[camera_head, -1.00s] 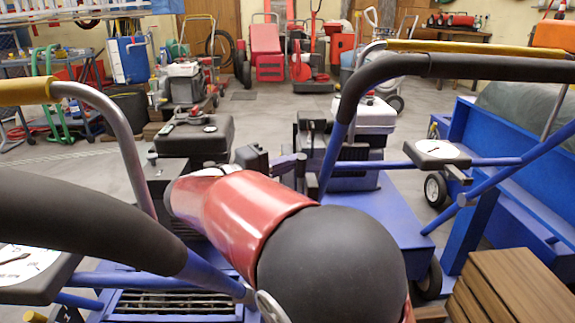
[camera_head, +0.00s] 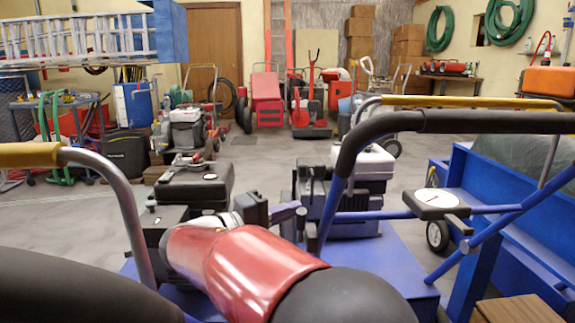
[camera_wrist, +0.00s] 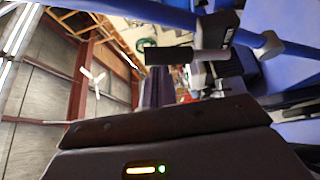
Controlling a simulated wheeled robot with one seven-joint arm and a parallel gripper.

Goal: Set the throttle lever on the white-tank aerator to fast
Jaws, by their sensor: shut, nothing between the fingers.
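The white-tank aerator has a white tank (camera_head: 362,162) on a blue frame, right of centre in the head view. A dark box with a round white face (camera_head: 435,203) sits on its blue handle bar; its markings and any lever position are too small to read. My gripper (camera_head: 300,213) is left of and below the white tank in the picture, in front of the engine, and apart from the white-faced box. Its fingers also show in the wrist view (camera_wrist: 156,90), shut and empty. A black grip on a grey shaft (camera_wrist: 170,55) appears close to them; I cannot tell whether they touch.
A black-tank aerator (camera_head: 195,187) stands to the left, partly behind my arm. A black padded handle (camera_head: 455,122) crosses the right side. A blue trough-like frame (camera_head: 520,205) and wooden slats (camera_head: 522,310) are at right. Open floor (camera_head: 270,150) lies behind the machines.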

